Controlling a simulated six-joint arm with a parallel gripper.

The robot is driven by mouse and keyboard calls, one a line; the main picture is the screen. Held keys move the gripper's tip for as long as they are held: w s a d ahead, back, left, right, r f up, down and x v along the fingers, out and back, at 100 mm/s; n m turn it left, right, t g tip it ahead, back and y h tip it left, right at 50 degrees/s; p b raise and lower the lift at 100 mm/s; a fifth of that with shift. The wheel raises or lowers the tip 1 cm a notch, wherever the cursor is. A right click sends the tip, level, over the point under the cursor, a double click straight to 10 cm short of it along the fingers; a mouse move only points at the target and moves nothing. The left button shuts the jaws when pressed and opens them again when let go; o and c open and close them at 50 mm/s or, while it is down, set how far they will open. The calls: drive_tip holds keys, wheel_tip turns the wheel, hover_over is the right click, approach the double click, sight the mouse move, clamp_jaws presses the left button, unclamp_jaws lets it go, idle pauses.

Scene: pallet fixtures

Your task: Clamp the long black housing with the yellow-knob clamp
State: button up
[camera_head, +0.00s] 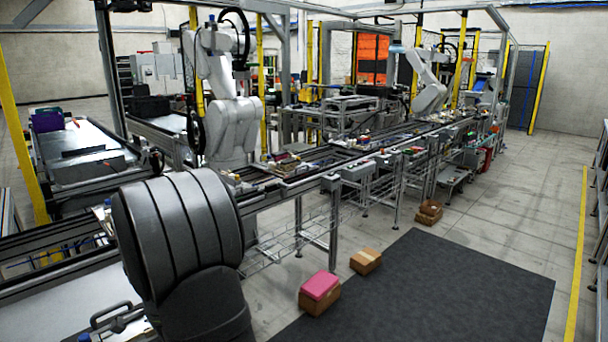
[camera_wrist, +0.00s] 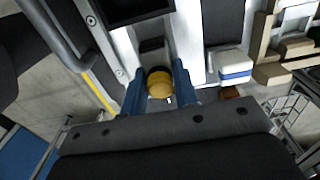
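In the wrist view, the yellow knob (camera_wrist: 160,84) of the clamp sits between the two blue fingers of my gripper (camera_wrist: 160,88). The fingers lie close against both sides of the knob, with no clear gap showing. A dark block (camera_wrist: 151,46) lies just beyond the knob, on a pale surface. A long dark piece (camera_wrist: 223,22) to the right and a black frame-like part (camera_wrist: 135,10) at the top are in view. I cannot tell which is the long black housing. In the head view, my arm hides the gripper and the clamp.
A white and blue block (camera_wrist: 230,66) and beige fixture parts (camera_wrist: 274,62) stand right of the knob. A grey bar handle (camera_wrist: 58,40) runs along the left. In the head view, a conveyor line (camera_head: 300,182) leads away, with cartons (camera_head: 366,261) on the floor.

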drive_tip(key=shift+a, duration=0.1)
idle(0.3)
drive_tip(key=shift+s+a, duration=0.8)
drive_tip(key=shift+s, duration=0.1)
drive_tip(key=o, duration=0.8)
drive_tip(key=shift+c, duration=0.2)
drive_tip(key=shift+r, duration=0.1)
drive_tip(key=shift+r, duration=3.9)
drive_tip(key=shift+f, duration=4)
